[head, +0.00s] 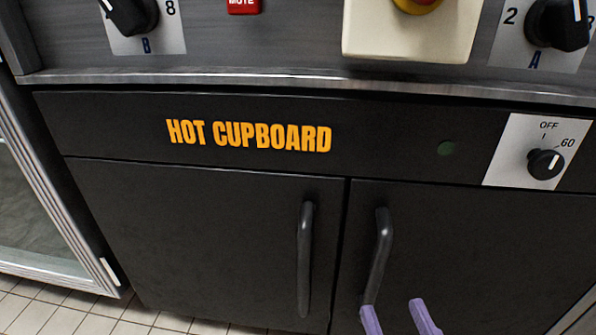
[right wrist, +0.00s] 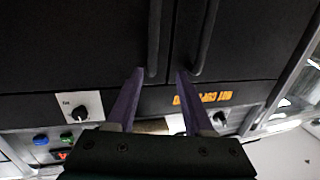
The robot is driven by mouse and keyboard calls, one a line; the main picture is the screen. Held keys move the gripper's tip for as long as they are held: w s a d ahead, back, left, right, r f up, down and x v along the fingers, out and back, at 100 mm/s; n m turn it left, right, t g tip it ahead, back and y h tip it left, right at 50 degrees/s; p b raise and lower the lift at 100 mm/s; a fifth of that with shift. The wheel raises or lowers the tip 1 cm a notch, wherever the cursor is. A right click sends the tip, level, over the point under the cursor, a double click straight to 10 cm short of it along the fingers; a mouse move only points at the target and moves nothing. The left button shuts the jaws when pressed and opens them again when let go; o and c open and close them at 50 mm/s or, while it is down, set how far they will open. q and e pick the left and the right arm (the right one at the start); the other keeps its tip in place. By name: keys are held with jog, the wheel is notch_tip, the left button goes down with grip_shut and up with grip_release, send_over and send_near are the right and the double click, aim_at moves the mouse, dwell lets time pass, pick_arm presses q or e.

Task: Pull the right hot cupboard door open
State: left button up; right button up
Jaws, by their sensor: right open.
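The right hot cupboard door (head: 490,250) is dark and shut, flush with the left door. Its upright dark bar handle (head: 380,250) is near its left edge. In the right wrist view, which is upside down, this handle (right wrist: 154,38) is the left one of two. My right gripper (head: 398,316) is open and empty, with purple fingers at the lower edge of the head view. Its left finger overlaps the handle's lower end there. In the right wrist view, the gripper (right wrist: 160,72) has the handle's end between its fingertips; I cannot tell whether they touch. My left gripper is out of view.
The left door (head: 190,240) is shut, its handle (head: 305,258) close beside the right one. A control panel with a dial (head: 545,163) and a metal counter edge (head: 300,80) are above. A glass-fronted unit (head: 40,200) stands at left on the tiled floor.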

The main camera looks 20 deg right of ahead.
aim_at(380, 272)
pick_arm(q)
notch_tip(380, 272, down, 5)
jog(key=b, duration=0.4)
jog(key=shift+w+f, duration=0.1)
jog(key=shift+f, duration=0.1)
pick_arm(e)
jog(key=shift+h, duration=0.3)
jog(key=w+d, duration=0.1)
jog(key=w, duration=0.2)
jog(key=w+d+f, duration=0.1)
jog(key=w, duration=0.1)
jog(key=w+d+f, duration=0.1)
jog(key=w+d, duration=0.1)
jog(key=w, duration=0.1)
jog(key=shift+w+f, duration=0.15)
jog(key=shift+w, duration=0.2)
jog(key=shift+c, duration=0.3)
grip_shut()
